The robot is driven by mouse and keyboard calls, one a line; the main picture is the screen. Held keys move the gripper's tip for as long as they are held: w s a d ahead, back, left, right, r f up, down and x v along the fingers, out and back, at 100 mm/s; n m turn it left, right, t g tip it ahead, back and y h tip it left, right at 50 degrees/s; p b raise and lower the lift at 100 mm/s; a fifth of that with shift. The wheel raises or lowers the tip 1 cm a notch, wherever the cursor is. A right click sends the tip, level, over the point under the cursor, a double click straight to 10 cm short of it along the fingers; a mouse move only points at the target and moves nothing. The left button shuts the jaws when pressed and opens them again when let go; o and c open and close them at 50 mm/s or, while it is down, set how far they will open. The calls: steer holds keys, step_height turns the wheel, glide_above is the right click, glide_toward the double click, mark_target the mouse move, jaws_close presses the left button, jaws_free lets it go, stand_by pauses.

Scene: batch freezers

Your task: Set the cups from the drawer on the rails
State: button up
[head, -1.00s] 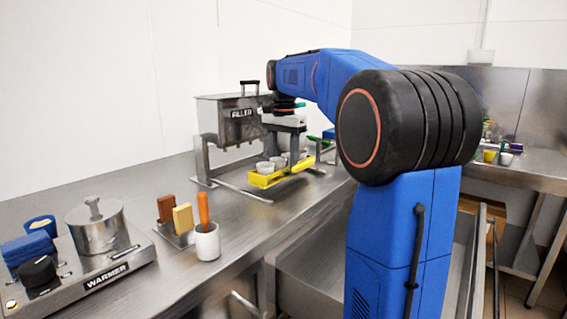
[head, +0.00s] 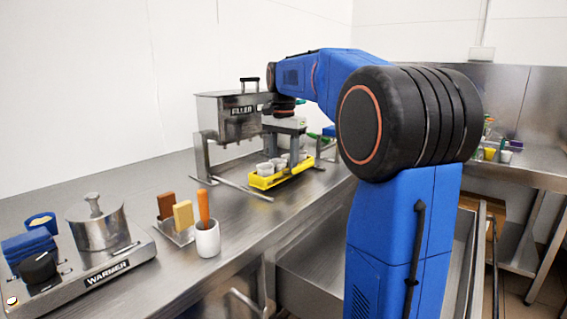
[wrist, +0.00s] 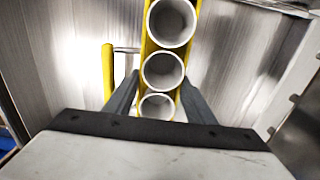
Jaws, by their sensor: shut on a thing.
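A yellow carrier (head: 263,183) holds several pale cups (head: 265,169) in front of the filler, at the metal rails (head: 232,185). My gripper (head: 284,150) is over it, with its fingers reaching down to the carrier. In the wrist view, my gripper (wrist: 159,85) is shut across the narrow yellow carrier (wrist: 147,45), a finger on each side. Three cups (wrist: 163,70) stand in a row there, open ends up and seemingly empty. The nearest is partly hidden by my gripper. I cannot tell whether the carrier rests on the rails or hangs just above them.
The filler (head: 225,118) stands behind the carrier. Left on the counter are a warmer (head: 105,275) with a lidded pot (head: 97,228), a block holder (head: 176,232) and a white crock (head: 207,240). A second counter (head: 530,172) with small items is at right.

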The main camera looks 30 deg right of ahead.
steer(key=shift+f, duration=0.75)
stand_by(1.1)
steer(key=o, duration=1.2)
step_height(320, 180, up, 17)
steer(key=shift+r, duration=0.2)
steer(key=shift+s, duration=0.15)
